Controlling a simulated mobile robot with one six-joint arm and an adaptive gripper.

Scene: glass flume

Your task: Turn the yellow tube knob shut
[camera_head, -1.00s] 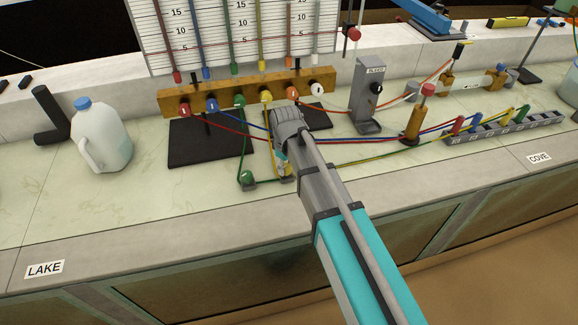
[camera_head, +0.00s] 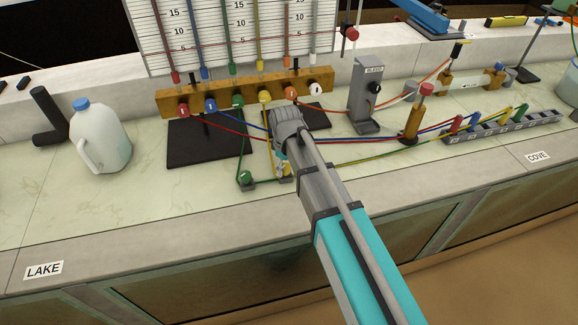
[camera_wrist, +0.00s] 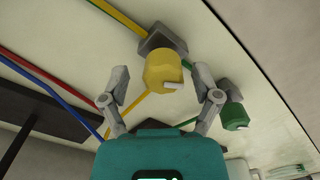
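The yellow knob (camera_wrist: 163,72) sits on a small grey block (camera_wrist: 160,38) on the bench, with yellow tube running to it. It has a short white pointer, which points to the right in the wrist view. My gripper (camera_wrist: 162,84) is open, with one finger on each side of the yellow knob and gaps visible between fingers and knob. In the head view my gripper (camera_head: 282,163) points down at the bench and largely hides the yellow knob.
A green knob (camera_wrist: 235,116) stands close beside one finger; it also shows in the head view (camera_head: 246,177). The wooden manifold (camera_head: 235,95) with coloured knobs is behind my arm. A grey post (camera_head: 365,95) stands to the right, a milk jug (camera_head: 104,138) to the left.

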